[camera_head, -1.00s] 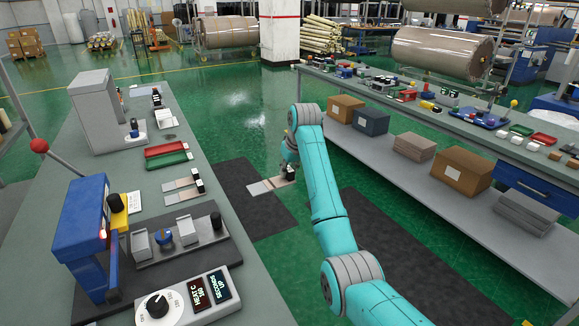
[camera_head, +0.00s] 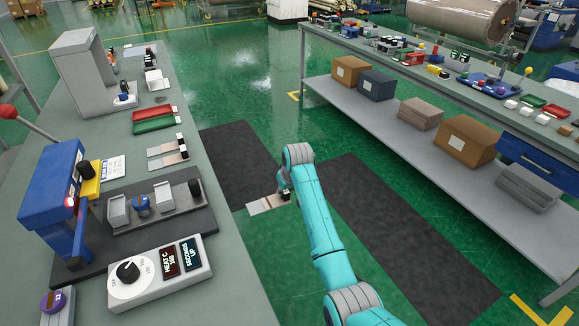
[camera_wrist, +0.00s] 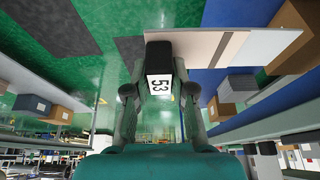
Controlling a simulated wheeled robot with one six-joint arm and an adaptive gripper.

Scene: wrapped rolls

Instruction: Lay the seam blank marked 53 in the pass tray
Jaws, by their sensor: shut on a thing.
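My gripper (camera_head: 287,195) is shut on the seam blank (camera_head: 264,204), a pale flat strip with a dark band. The wrist view shows the blank (camera_wrist: 205,48) and, between my fingers (camera_wrist: 158,90), its black end block with a white label reading 53. The blank is held in the air over the floor, right of the left bench. On that bench lie a red tray (camera_head: 153,113) and, just nearer, a green tray (camera_head: 155,124); no readable marking shows which is the pass tray. Both look empty.
Two other blanks (camera_head: 168,151) lie on the left bench (camera_head: 240,290) in front of the trays. A blue sealing press (camera_head: 52,195), a fixture plate and a control box (camera_head: 160,275) stand nearer. The right bench (camera_head: 365,58) carries many small items, with boxes below.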

